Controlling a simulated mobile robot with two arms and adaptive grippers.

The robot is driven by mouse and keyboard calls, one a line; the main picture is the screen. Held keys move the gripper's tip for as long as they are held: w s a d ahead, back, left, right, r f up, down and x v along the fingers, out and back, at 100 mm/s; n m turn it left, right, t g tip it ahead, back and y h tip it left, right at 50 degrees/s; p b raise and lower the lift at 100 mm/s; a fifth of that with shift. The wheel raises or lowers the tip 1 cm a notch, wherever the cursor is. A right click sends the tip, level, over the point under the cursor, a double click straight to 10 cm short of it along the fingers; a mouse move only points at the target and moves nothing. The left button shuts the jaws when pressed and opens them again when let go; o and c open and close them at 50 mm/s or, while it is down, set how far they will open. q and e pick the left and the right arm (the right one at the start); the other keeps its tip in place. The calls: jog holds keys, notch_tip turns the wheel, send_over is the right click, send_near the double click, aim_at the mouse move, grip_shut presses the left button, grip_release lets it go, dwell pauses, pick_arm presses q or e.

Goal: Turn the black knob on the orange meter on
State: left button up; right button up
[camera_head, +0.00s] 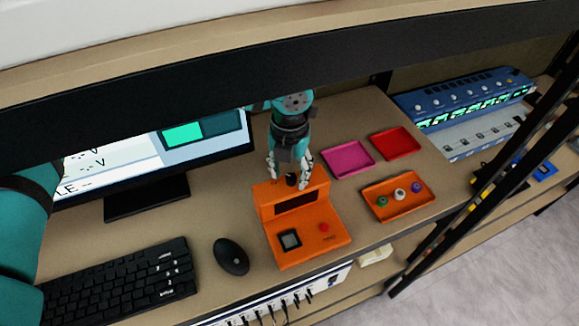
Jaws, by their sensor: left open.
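The orange meter (281,259) stands on the wooden bench in the middle of the view. It has a dark display on its sloped face, and a dark square part and a red button on its lower front. The black knob (291,180) is on top of the meter at its back edge. My left gripper (290,171) is open, pointing down over the back of the meter. Its fingers are on either side of the knob; I cannot tell whether they touch it. My right gripper is not in view.
A keyboard (120,284), a mouse (231,256) and a monitor (150,160) are to the left. Pink (348,159), red (396,143) and orange (399,209) trays lie to the right. A black shelf beam (300,63) crosses above the bench.

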pick_arm(q)
jog(key=shift+d+f, duration=0.3)
jog(key=shift+f, duration=0.1)
jog(key=shift+a, duration=0.1)
jog(key=shift+a, duration=0.1)
jog(key=shift+c, duration=0.3)
